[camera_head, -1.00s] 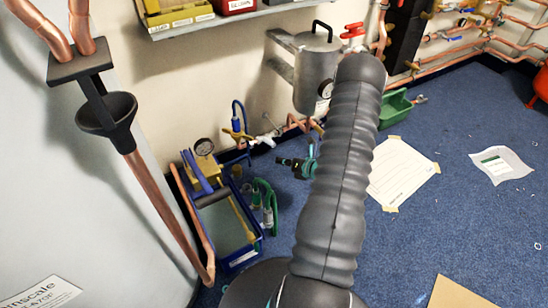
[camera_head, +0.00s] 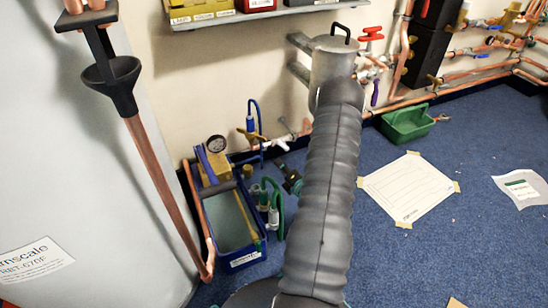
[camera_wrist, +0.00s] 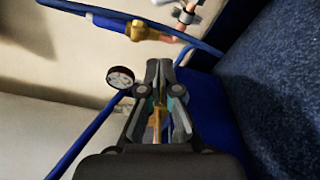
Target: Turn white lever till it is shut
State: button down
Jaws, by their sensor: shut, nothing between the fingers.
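The white lever (camera_head: 282,143) sits on the low copper pipework by the wall, right of a brass valve with a blue hose (camera_head: 253,118). In the head view my gripper (camera_head: 285,172) is small and dark, below the lever and partly hidden by my arm. The lever's exact angle is hard to tell.
A green tray (camera_head: 407,122) and taped paper (camera_head: 408,188) lie right, with open blue carpet around.

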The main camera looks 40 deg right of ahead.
aim_at(283, 146)
jog(key=w, duration=1)
jog(key=shift+s+d+r+b, duration=0.15)
jog(key=shift+s+d, duration=0.2)
jog(key=shift+d, duration=0.3)
jog(key=shift+s+d+r+b, duration=0.2)
jog(key=shift+s+d, duration=0.1)
jog(key=shift+d, duration=0.4)
jog(key=shift+s+d+r+b, duration=0.15)
jog(key=shift+s+d, duration=0.2)
jog(key=shift+d, duration=0.3)
jog(key=shift+a, duration=0.15)
